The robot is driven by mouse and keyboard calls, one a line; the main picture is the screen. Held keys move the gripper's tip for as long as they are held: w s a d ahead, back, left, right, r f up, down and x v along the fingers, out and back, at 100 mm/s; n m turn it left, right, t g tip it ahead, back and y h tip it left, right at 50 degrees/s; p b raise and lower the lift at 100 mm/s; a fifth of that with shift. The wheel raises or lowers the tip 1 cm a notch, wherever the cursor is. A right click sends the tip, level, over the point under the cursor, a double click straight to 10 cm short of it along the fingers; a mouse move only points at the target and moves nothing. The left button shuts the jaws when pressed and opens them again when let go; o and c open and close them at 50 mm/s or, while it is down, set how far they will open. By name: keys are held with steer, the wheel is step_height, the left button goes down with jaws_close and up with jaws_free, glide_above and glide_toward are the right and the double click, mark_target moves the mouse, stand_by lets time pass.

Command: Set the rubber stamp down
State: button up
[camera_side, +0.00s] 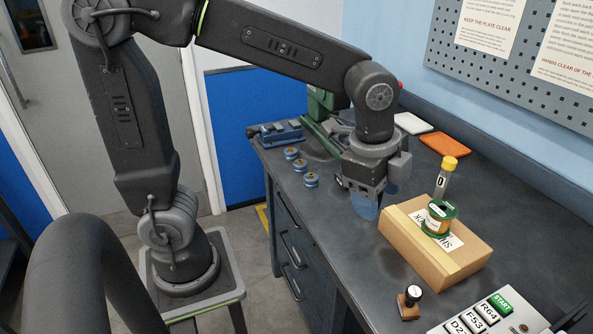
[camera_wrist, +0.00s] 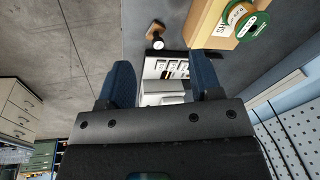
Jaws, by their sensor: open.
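The rubber stamp (camera_side: 409,301) has a wooden base and a dark handle with a pale top. It stands upright on the dark bench top, near the bench's front edge. It also shows beyond my fingers in the wrist view (camera_wrist: 155,34). My gripper (camera_side: 367,206) is over the bench, behind the stamp and apart from it. The wrist view shows its two blue fingers (camera_wrist: 162,78) spread apart with nothing held between them.
A white key panel (camera_side: 490,318) is right of the stamp. Small blue round pieces (camera_side: 311,180) and an orange pad (camera_side: 445,143) lie farther back. Bench around the stamp is clear.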

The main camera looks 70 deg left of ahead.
steer(key=s+a+r+n+t, duration=0.1)
steer(key=s+a+n+t, duration=0.2)
steer(key=s+a+n, duration=0.6)
steer(key=s+n, duration=0.1)
steer(key=n, duration=0.3)
steer(key=shift+s+r+y, duration=0.3)
steer(key=shift+s, duration=0.1)
steer(key=shift+d, duration=0.1)
